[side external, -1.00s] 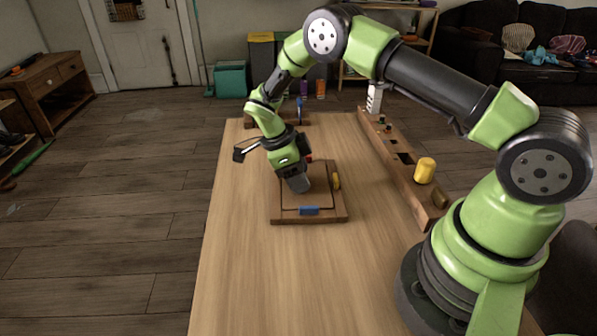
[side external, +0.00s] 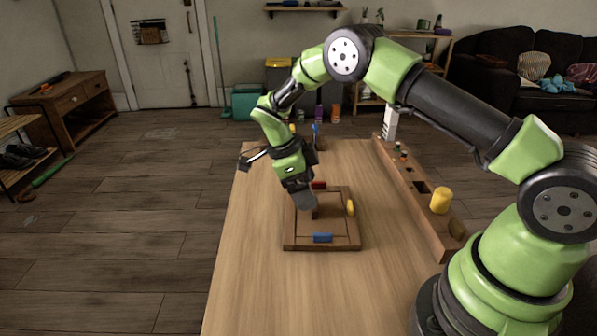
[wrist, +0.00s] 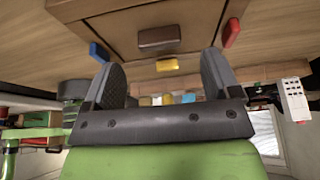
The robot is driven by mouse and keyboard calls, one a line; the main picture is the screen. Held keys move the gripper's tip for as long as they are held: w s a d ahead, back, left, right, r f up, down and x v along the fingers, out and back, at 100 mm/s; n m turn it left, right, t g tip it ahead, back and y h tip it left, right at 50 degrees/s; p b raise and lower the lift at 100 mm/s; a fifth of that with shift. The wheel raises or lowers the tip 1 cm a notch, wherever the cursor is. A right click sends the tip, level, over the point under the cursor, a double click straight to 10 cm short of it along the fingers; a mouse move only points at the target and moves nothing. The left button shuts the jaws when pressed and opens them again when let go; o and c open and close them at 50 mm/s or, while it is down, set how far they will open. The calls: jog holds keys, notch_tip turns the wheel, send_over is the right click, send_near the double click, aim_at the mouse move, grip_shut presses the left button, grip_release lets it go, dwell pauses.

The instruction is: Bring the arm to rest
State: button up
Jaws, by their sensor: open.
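My gripper (side external: 304,199) hangs over the left part of a square wooden board (side external: 330,243) on the table. In the wrist view my gripper (wrist: 165,80) shows two dark fingers spread apart with nothing between them. The board carries a blue block (side external: 322,238) at its near edge, a yellow piece (side external: 350,208) at its right edge and a red block (side external: 318,185) at its far edge. The wrist view also shows a brown block (wrist: 159,36) at the middle of the board, apart from the fingers.
A long wooden rack (side external: 421,206) with recesses runs along the table's right side. A yellow cylinder (side external: 440,200) stands on it, with a white object (side external: 390,124) near its far end. The near left of the table (side external: 255,285) is clear.

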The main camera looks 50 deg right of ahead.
jog(key=s+a+r+n+t+y, duration=0.1)
jog(key=s+a+r+n+t, duration=0.3)
jog(key=r, duration=0.7)
jog(key=s+r+n+t+y, duration=0.1)
jog(key=s+r+n+y, duration=0.1)
jog(key=r+n, duration=0.7)
jog(key=s+a+r+n+t+y, duration=0.1)
jog(key=s+r+n+t, duration=0.1)
jog(key=s+n, duration=0.3)
jog(key=s+a+r+n+t+y, duration=0.1)
jog(key=s+r+n+t, duration=0.2)
jog(key=s, duration=0.7)
jog(key=n, duration=0.2)
jog(key=shift+s+a+n+t, duration=0.3)
jog(key=shift+a+n, duration=0.05)
jog(key=shift+n, duration=0.05)
jog(key=shift+c, duration=0.3)
